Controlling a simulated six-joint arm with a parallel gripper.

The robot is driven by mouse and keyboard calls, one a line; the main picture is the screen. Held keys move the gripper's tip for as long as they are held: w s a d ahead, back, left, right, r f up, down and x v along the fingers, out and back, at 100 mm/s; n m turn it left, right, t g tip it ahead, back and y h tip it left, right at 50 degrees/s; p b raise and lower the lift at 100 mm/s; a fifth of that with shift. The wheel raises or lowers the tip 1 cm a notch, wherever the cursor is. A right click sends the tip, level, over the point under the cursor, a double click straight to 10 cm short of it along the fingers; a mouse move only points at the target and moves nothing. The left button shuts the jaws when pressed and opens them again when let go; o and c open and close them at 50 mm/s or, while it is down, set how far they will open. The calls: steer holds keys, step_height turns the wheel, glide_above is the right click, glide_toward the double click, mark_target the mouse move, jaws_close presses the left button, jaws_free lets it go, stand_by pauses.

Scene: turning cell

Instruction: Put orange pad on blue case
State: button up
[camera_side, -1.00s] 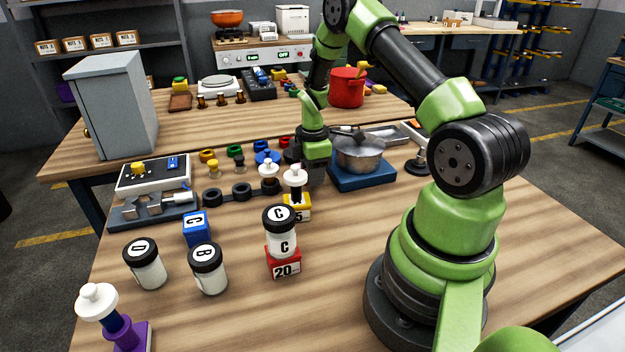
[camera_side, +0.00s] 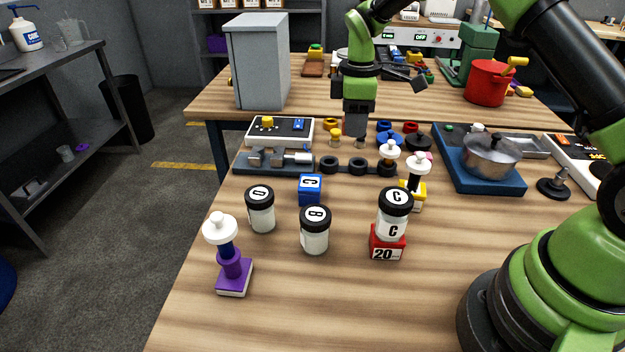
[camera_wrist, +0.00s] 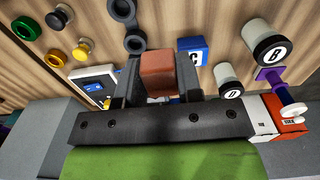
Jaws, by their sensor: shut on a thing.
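My gripper (camera_wrist: 158,85) is shut on a rust-orange block, which I take as the orange pad (camera_wrist: 157,70); it shows between the fingers in the wrist view. The blue case (camera_side: 310,188), a small blue block marked C, stands on the table nearer the camera and left of my gripper. It also shows in the wrist view (camera_wrist: 192,50), partly hidden behind a finger. The pad is apart from it.
Jars D (camera_side: 260,209), B (camera_side: 315,230) and C (camera_side: 393,215) stand around the case; jar C sits on a red block (camera_side: 388,243). A vise (camera_side: 273,160) lies behind left. A pot (camera_side: 490,157) on a blue base stands right. Bare wood lies in front.

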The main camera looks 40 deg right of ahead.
glide_toward(312, 182)
step_height(312, 182, down, 7)
steer(key=shift+r, duration=0.1)
stand_by(0.3)
steer(key=o, duration=0.9)
steer(key=shift+f, duration=0.2)
step_height(312, 182, up, 12)
steer(key=shift+r, duration=0.25)
